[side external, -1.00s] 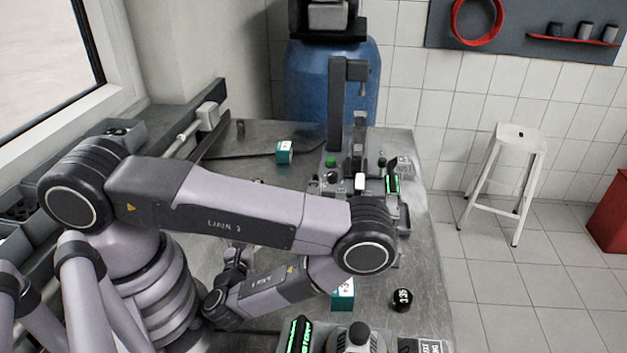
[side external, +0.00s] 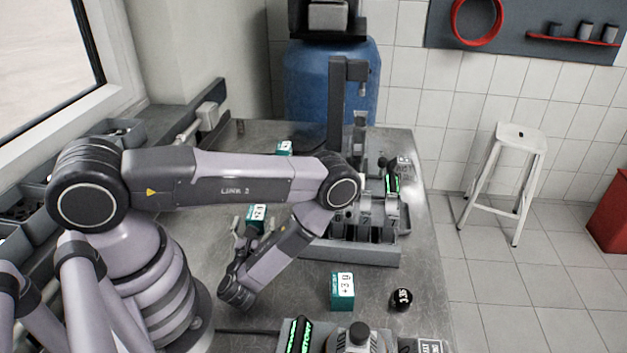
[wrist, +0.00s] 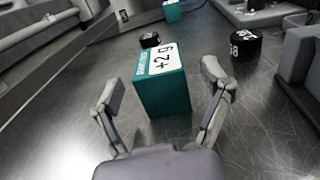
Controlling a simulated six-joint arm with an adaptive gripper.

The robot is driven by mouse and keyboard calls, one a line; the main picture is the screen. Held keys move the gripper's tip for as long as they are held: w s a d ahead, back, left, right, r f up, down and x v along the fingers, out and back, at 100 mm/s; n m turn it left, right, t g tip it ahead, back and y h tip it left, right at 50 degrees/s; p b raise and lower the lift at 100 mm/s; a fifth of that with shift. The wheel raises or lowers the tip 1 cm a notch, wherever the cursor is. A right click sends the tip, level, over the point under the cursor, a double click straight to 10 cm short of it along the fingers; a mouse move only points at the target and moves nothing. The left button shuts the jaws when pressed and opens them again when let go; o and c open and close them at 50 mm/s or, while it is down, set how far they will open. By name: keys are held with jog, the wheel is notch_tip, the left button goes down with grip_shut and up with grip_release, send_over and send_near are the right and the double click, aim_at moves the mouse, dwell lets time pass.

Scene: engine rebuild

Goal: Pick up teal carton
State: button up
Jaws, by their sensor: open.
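A teal carton with a white "+2 g" label (wrist: 162,85) stands upright, straight ahead in the wrist view. It also shows in the side view (side external: 257,216), partly behind my gripper. My gripper (wrist: 160,88) is open and empty, with one finger to the left and one to the right of the carton and gaps on both sides. In the side view my gripper (side external: 247,236) is low over the bench at the carton's near side. A second teal carton (side external: 284,148) stands farther back, and a third (side external: 342,291), marked "+3", stands near the front.
A black puck (wrist: 150,40) sits behind the carton and a black cylinder (wrist: 245,43) to its right. A grey tray fixture (side external: 350,250) lies to the right. A black ball-like weight (side external: 401,299) is beside the front carton. The bench between gripper and front carton is clear.

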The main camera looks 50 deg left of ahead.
jog(key=shift+w+a, duration=0.3)
jog(key=shift+a, duration=0.05)
jog(key=shift+c, duration=0.4)
jog(key=c, duration=1.2)
